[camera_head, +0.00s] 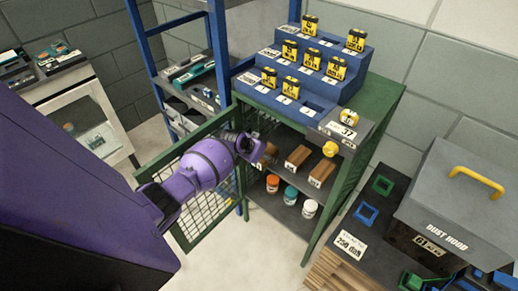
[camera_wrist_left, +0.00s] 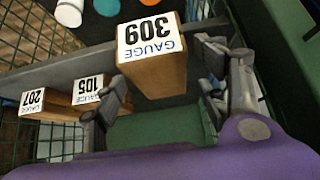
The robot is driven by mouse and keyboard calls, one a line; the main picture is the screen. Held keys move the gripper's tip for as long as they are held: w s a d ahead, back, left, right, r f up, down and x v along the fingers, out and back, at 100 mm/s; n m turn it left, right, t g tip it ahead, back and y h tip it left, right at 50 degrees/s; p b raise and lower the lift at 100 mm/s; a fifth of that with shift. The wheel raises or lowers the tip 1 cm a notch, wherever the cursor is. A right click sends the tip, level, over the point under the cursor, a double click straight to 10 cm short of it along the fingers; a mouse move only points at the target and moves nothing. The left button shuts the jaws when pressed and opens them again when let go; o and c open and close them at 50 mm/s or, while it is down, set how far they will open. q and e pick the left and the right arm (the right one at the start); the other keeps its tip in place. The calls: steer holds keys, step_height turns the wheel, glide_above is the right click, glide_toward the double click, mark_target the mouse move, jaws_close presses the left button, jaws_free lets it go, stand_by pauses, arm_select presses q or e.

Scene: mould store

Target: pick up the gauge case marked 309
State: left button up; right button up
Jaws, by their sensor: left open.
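The gauge case marked 309 (camera_wrist_left: 152,72) is a brown wooden block with a white label, upside down in the left wrist view. It stands on the middle shelf of the green cabinet (camera_head: 377,113). In the head view it is the leftmost of the wooden cases (camera_head: 269,153), partly hidden by my gripper. My left gripper (camera_head: 257,148) is at the cabinet's open front. In the left wrist view its open fingers (camera_wrist_left: 160,78) are on either side of the case's labelled end, with gaps visible. My right gripper is not in view.
Cases marked 105 (camera_wrist_left: 88,90) and 287 or similar (camera_wrist_left: 45,104) stand beside it on the same shelf. Orange, teal and white jars (camera_head: 291,194) are on the shelf below. The open green mesh door (camera_head: 207,215) is beside my left arm. Yellow gauges stand on the blue stepped rack (camera_head: 345,95) above.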

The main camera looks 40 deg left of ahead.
arm_select(q)
steer(key=v, duration=1.1)
steer(key=shift+s+r, duration=0.2)
steer(key=shift+r, duration=0.1)
